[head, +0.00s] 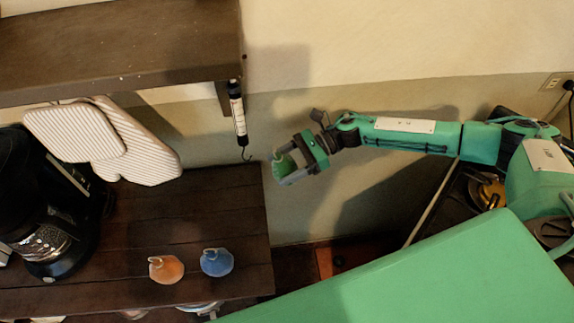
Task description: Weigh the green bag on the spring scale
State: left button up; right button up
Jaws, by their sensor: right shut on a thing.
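The green bag (283,167) is held in the jaws of my right gripper (291,164), to the right of the wooden counter's end. The gripper is shut on it and partly hides it. The spring scale (238,115) hangs from the end of the wall shelf, a white and black tube with a hook (246,153) at its lower end. The bag is to the right of the hook and slightly lower in the picture, apart from it. My left gripper does not show.
An orange bag (166,268) and a blue bag (216,262) stand on the dark counter (215,210). A striped oven mitt (135,150) hangs under the shelf (120,45). A black coffee maker (45,200) stands at the left. A stove (478,195) is at the right.

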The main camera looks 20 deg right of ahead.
jog(key=shift+w+a, duration=0.15)
jog(key=shift+a, duration=0.4)
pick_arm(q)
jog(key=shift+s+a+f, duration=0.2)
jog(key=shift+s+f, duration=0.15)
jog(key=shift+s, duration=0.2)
pick_arm(e)
jog(key=shift+w+a+f, duration=0.1)
jog(key=shift+w+a, duration=0.1)
jog(key=shift+a, duration=0.85)
pick_arm(q)
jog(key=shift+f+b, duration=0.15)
jog(key=shift+b, duration=0.25)
pick_arm(e)
jog(key=shift+a, duration=0.2)
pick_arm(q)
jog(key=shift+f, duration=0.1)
pick_arm(e)
jog(key=shift+w+a, duration=0.1)
jog(key=shift+a, duration=0.25)
pick_arm(q)
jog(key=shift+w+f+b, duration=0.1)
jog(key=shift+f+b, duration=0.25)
jog(key=shift+b, duration=0.1)
pick_arm(e)
jog(key=shift+w+a, duration=0.1)
jog(key=shift+a, duration=0.4)
jog(key=shift+f, duration=0.1)
